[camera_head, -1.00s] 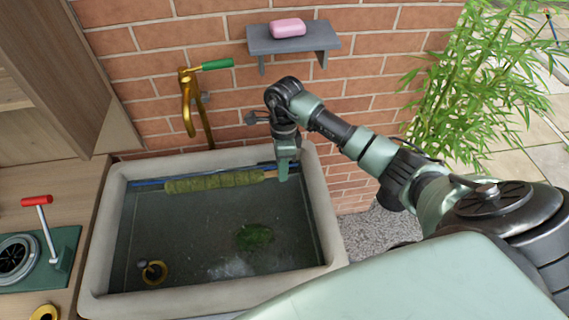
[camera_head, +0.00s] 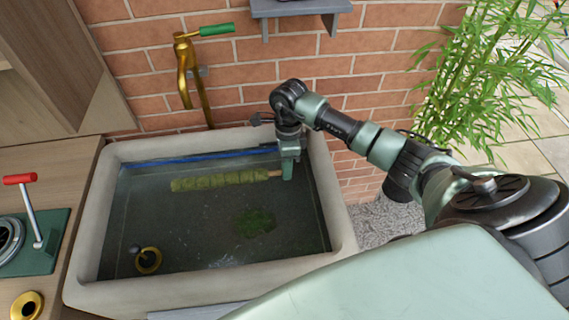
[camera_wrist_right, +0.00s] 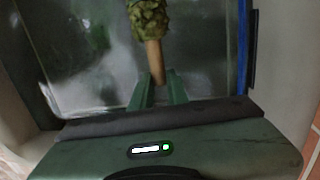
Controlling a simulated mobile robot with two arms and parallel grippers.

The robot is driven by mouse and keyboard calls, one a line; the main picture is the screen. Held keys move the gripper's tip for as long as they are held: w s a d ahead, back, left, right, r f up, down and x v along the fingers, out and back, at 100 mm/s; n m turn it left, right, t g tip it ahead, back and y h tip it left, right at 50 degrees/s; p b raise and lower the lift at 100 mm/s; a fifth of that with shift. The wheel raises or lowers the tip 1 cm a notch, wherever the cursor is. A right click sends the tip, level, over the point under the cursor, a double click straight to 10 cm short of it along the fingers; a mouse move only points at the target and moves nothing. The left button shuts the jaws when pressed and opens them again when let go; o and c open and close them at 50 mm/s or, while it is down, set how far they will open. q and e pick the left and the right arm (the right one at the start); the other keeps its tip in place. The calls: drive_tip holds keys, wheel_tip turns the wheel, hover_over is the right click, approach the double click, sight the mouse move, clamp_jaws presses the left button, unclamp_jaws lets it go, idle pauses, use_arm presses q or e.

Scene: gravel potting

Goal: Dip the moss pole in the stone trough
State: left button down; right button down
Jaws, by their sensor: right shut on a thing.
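The moss pole (camera_head: 220,181), green and fuzzy with a bare wooden end, lies about level inside the stone trough (camera_head: 84,262), toward its back. My right gripper (camera_head: 287,172) is at the trough's back right, shut on the pole's wooden end. In the right wrist view the gripper (camera_wrist_right: 160,92) has its two green fingers on either side of the wooden end, with the moss part of the pole (camera_wrist_right: 149,20) beyond. The trough looks filled with dark water; I cannot tell how deep the pole sits in it. My left gripper is not in view.
A brass tap (camera_head: 186,75) with a green handle stands behind the trough. A green patch (camera_head: 254,222) and a brass ring (camera_head: 148,260) show in the trough. A grey shelf (camera_head: 300,7) is on the brick wall above. Bamboo (camera_head: 490,85) grows at the right.

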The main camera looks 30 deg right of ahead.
drive_tip(key=shift+f+b, duration=3.05)
drive_tip(key=shift+f, duration=1.1)
drive_tip(key=shift+r, duration=0.15)
drive_tip(key=shift+r+p, duration=4.9)
drive_tip(key=shift+r, duration=2.4)
wheel_tip(320, 180, up, 6)
drive_tip(key=p, duration=0.3)
